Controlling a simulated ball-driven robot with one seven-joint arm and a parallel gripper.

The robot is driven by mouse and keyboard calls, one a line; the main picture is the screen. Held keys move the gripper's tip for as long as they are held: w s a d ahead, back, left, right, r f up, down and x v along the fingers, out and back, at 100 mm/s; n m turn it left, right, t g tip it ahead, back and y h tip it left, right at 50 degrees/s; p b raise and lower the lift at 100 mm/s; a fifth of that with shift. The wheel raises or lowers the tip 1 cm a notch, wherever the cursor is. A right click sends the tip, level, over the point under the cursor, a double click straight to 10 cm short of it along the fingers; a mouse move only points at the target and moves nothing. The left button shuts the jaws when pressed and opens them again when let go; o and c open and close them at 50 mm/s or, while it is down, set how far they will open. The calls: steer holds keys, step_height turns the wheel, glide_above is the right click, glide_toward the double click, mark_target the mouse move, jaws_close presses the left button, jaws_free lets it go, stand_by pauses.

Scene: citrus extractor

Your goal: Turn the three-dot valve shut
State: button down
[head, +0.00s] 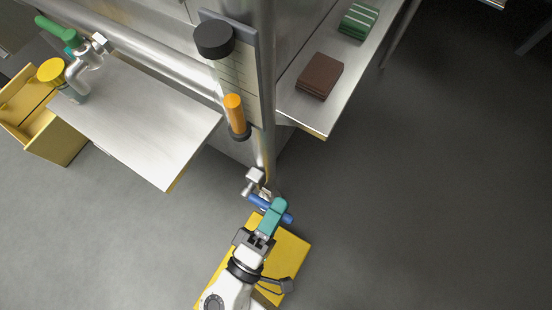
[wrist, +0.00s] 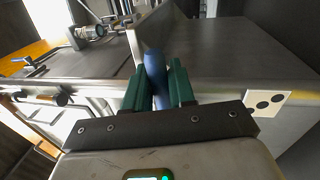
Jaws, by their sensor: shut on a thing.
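A valve with a blue lever handle (head: 258,201) is at the lower end of the steel column, just below a small metal fitting (head: 255,176). My gripper (head: 275,209) has teal fingers shut across the blue handle, with blue showing on both sides. In the wrist view my gripper (wrist: 160,84) holds the blue handle (wrist: 154,62) between its green fingers. A white plate with black dots (wrist: 265,103), apparently three, is on the steel face at the right. The fingers hide the middle of the handle.
A yellow box (head: 292,255) is below my gripper. A steel shelf (head: 140,125) is at the left, near a green-handled valve (head: 55,30) and a yellow bin (head: 45,120). A sight gauge with an orange float (head: 234,108) is above. Brown cloths (head: 320,75) lie on the right shelf. The floor at right is clear.

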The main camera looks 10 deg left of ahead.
steer(key=shift+f+m, duration=0.3)
steer(key=shift+m, duration=0.2)
steer(key=c, duration=1.1)
jaws_free()
steer(key=p+v, duration=0.1)
steer(key=v, duration=1)
steer(key=shift+w+a, duration=0.1)
